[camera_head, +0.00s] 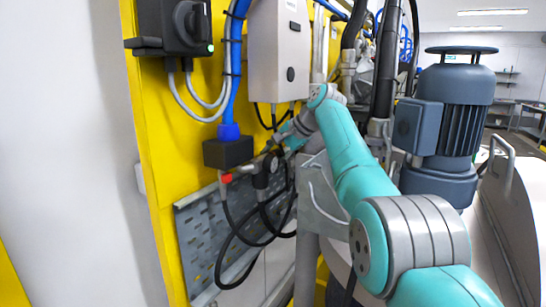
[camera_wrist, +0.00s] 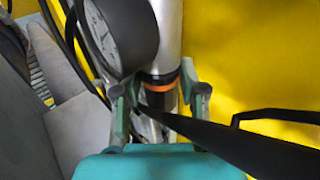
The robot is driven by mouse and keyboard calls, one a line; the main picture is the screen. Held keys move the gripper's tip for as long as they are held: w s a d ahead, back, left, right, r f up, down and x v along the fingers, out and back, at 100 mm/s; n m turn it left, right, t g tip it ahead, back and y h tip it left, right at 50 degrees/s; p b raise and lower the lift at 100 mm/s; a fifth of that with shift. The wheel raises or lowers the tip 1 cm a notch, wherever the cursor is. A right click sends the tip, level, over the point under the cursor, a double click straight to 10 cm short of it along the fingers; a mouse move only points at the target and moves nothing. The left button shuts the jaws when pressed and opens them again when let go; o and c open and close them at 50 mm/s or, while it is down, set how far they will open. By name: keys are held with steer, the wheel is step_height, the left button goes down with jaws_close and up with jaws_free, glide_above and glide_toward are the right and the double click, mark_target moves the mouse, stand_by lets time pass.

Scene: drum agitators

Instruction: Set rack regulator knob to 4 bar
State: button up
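In the wrist view, the regulator knob (camera_wrist: 161,98) is a dark cylinder with an orange ring, at the end of a silver body (camera_wrist: 169,40). A round pressure gauge (camera_wrist: 112,30) sits beside it at upper left, seen at a slant; its reading is not legible. My gripper (camera_wrist: 160,84) has its two green fingers on either side of the knob. They look slightly apart from it, though contact at the tips is hard to judge. In the head view my gripper (camera_head: 285,138) reaches the rack by the gauge (camera_head: 272,164); the knob cannot be made out there.
A black hose (camera_wrist: 240,148) crosses the wrist view in front of the right finger. Cables (camera_head: 240,240) hang below the regulator over a grey perforated panel (camera_head: 205,240). A grey box (camera_head: 280,50) is above, and a motor (camera_head: 455,110) stands at right.

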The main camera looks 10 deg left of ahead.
steer(key=shift+o, duration=1.2)
steer(key=v, duration=1.2)
